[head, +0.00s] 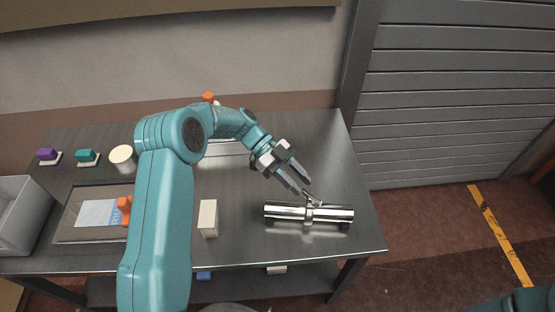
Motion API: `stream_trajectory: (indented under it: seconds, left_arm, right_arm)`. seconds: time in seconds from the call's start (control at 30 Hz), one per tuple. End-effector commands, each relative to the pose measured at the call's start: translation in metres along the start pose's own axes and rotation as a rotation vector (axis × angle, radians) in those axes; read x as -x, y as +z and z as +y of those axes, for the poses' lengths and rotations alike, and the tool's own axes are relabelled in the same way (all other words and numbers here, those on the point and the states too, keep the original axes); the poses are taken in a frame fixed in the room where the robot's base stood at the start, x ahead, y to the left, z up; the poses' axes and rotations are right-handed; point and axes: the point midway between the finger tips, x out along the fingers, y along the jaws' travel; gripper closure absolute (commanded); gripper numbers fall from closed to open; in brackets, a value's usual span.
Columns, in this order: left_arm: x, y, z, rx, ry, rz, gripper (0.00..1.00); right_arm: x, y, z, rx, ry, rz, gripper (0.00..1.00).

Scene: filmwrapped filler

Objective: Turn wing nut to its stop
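A shiny metal cylinder (280,212) lies on its side near the front right of the dark table. A band goes around its middle, with a small metal fitting (314,199) on top that looks like the wing nut; its wings are too small to make out. My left gripper (303,187) reaches down from the upper left, its two fingers apart with nothing seen between them. Its fingertips are just above and left of the fitting; I cannot tell whether they touch it. My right gripper is out of view; only a bit of teal arm shows at the bottom right corner.
A cream block (208,218) stands left of the cylinder. A tray (72,236) with an orange-handled item, a grey bin (22,215), a cream round container (122,158), and purple (47,154) and teal (87,156) items are at left. The table right of the cylinder is clear.

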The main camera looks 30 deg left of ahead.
Motion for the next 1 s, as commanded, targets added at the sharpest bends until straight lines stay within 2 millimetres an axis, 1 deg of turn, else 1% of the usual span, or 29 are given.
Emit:
stream_trajectory:
  seconds: [0.03, 0.2, 0.3, 0.4, 0.5, 0.63, 1.0]
  left_arm:
    - [0.014, 0.004, -0.001, -0.002, -0.006, -0.003, 0.66]
    - [0.06, 0.004, 0.0, -0.001, -0.005, -0.003, 0.66]
    - [0.082, 0.003, -0.001, -0.001, -0.004, -0.002, 0.66]
    - [0.097, 0.001, -0.001, 0.0, -0.002, -0.001, 0.66]
    - [0.106, 0.001, 0.0, 0.0, 0.0, 0.0, 0.66]
    - [0.112, 0.0, 0.0, 0.0, 0.001, 0.0, 0.66]
    - [0.113, 0.001, -0.001, 0.014, -0.007, -0.005, 0.66]
  right_arm:
    - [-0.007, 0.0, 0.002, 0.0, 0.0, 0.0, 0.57]
    - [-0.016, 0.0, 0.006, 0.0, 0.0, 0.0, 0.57]
    - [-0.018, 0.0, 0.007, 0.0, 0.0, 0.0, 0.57]
    - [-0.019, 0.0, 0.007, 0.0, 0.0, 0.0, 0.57]
    - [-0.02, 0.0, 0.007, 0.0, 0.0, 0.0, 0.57]
    - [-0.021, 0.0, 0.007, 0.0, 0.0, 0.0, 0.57]
    - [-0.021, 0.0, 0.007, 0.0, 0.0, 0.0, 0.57]
